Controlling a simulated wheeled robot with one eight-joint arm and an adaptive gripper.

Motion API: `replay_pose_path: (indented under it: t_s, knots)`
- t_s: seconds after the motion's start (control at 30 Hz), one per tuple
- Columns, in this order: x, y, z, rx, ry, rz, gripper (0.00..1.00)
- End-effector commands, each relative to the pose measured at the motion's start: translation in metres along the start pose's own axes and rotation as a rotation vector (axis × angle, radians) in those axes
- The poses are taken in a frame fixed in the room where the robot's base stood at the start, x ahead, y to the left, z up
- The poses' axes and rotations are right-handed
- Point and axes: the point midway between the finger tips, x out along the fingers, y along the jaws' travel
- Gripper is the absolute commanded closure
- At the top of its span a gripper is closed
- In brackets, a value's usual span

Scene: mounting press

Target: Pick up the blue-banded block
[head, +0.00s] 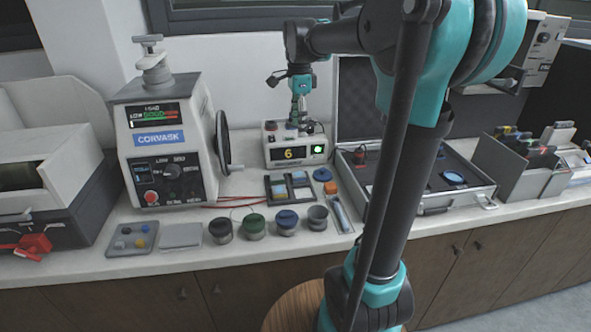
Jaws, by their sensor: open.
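A dark compartment tray (268,196) lies on the counter in front of a box with a lit "6". It holds small grey-blue pieces (299,175). They are too small to tell which one is the blue-banded block. My gripper (298,116) points down, above and behind the tray. In the picture its fingers overlap the top of the "6" box (309,152). The gripper is open, with nothing visible between its fingers.
A large press with a handwheel (168,145) stands at the left. Several round pots (287,222) line the front edge, beside a grey plate (181,235). An open case (433,200) lies at the right, partly behind my arm. Bins (505,165) stand farther right.

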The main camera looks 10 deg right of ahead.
Motion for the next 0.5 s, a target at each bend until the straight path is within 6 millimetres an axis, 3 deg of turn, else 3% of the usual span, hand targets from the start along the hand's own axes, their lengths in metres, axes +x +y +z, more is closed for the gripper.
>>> replay_pose_path:
  t_s: [0.17,0.5]
  knots:
    - [0.02,-0.001,0.0,0.016,0.0,0.004,0.38]
    - [0.087,-0.001,0.0,0.013,0.0,0.003,0.38]
